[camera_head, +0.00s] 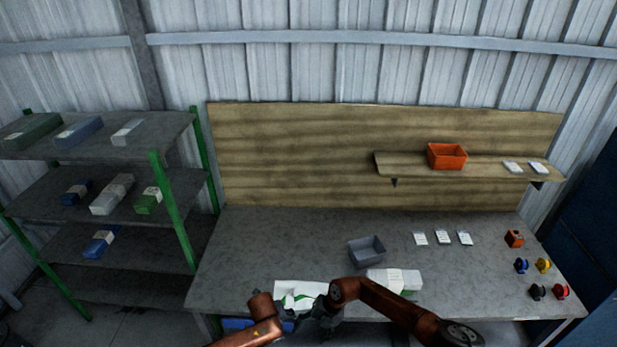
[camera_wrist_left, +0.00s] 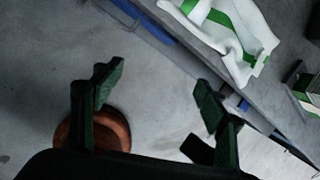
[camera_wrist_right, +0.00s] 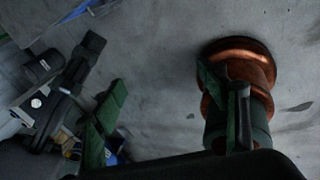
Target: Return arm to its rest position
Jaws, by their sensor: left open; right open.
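My right gripper (camera_head: 322,322) is low at the front edge of the workbench, at the end of the copper arm reaching in from the lower right. In the right wrist view its two fingers (camera_wrist_right: 160,100) are apart with nothing between them. My left arm comes in from the lower left, and its gripper is hard to make out among the dark parts there. In the left wrist view the left fingers (camera_wrist_left: 158,95) are wide apart and empty over grey floor. A white sack with green stripes (camera_head: 300,289) lies on the bench's front edge, just beyond the grippers, apart from the left fingers (camera_wrist_left: 235,28).
The workbench (camera_head: 250,245) also holds a grey bin (camera_head: 367,250), a white-and-green stack (camera_head: 397,279), white cards and several coloured spools at right. A green-post shelf rack (camera_head: 160,195) stands left. An orange bin (camera_head: 447,156) sits on the wall shelf. The bench's left part is clear.

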